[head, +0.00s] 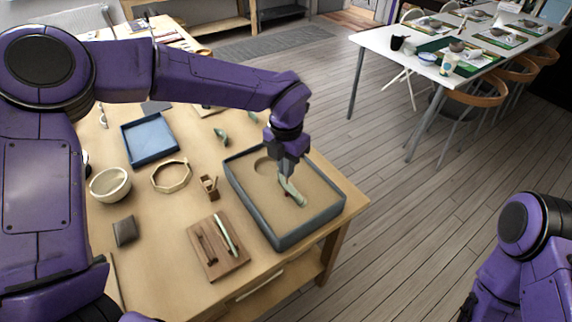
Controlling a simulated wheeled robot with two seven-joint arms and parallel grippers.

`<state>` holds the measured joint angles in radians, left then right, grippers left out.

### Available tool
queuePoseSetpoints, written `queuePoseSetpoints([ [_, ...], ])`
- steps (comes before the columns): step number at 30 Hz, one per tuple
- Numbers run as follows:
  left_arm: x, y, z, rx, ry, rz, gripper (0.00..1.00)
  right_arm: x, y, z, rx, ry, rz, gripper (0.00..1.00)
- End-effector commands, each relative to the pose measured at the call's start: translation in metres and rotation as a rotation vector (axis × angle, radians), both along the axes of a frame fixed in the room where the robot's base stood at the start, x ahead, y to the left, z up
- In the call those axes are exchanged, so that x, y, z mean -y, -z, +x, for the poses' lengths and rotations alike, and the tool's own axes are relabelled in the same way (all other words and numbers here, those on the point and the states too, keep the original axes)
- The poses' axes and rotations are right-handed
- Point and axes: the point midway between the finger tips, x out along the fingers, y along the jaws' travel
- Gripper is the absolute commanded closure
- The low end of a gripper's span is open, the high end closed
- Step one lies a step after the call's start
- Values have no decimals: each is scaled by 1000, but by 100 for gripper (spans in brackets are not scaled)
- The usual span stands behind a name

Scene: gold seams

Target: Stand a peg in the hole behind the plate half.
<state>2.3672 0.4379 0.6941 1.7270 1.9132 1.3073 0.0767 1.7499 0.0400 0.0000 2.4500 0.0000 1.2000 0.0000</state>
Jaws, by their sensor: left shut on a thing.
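A pale green curved plate half (293,191) stands in the sand-coloured bed of the dark grey tray (284,240). My left gripper (285,177) points down into the tray, right at the upper end of the plate half. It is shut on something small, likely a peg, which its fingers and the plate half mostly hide. I cannot make out a hole behind the plate half. A small wooden holder (209,186) stands left of the tray. My right arm shows at the lower right edge, its gripper out of view.
A brown wooden board (218,262) with a pale stick lies left of the tray. A cream bowl (110,184), a wooden ring (171,176), a blue tray (150,139) and green shards (221,136) share the worktable. A white table (385,42) stands far right.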

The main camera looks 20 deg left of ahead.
Motion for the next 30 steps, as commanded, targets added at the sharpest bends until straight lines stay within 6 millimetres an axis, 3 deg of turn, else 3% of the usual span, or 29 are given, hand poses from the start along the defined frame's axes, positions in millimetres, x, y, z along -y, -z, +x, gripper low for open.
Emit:
queuePoseSetpoints([
  [11, 0, 3, 0, -1, 0, 0, 100, 0, 2, 0, 0, 0, 0, 31],
  [24, 0, 32, 0, -1, 1, -1, 100, 0, 16, 0, 0, 0, 0, 31],
  [30, 0, 32, 0, -1, 2, 0, 100, 0, 16, 0, 0, 0, 0, 31],
])
